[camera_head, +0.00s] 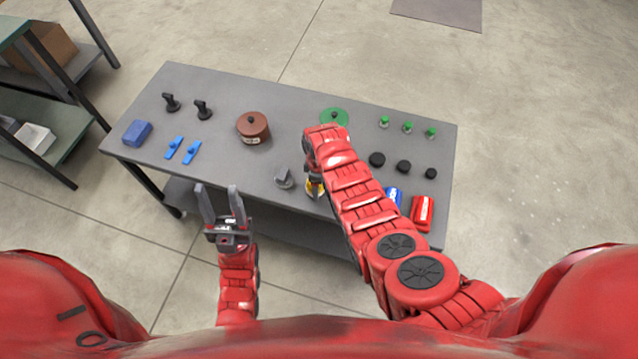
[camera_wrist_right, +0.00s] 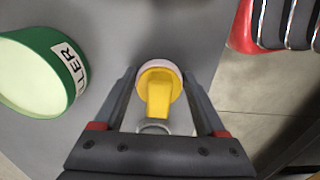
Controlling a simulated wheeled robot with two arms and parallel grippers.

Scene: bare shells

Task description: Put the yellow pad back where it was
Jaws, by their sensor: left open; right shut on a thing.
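The yellow pad (camera_head: 315,189) is mostly hidden behind my right arm in the head view, at the table's near edge. In the right wrist view the yellow pad (camera_wrist_right: 158,95) sits between the fingers, with a pale rim at its far end. My right gripper (camera_wrist_right: 158,85) is shut on it. I cannot tell whether the pad touches the table. My left gripper (camera_head: 220,190) is open and empty, in front of the table's near edge.
On the grey table (camera_head: 225,110) are a brown lidded pot (camera_head: 252,128), a green lidded container (camera_head: 334,116), a grey knobbed piece (camera_head: 284,178), blue pieces (camera_head: 137,132), black discs (camera_head: 377,159) and a red block (camera_head: 422,213).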

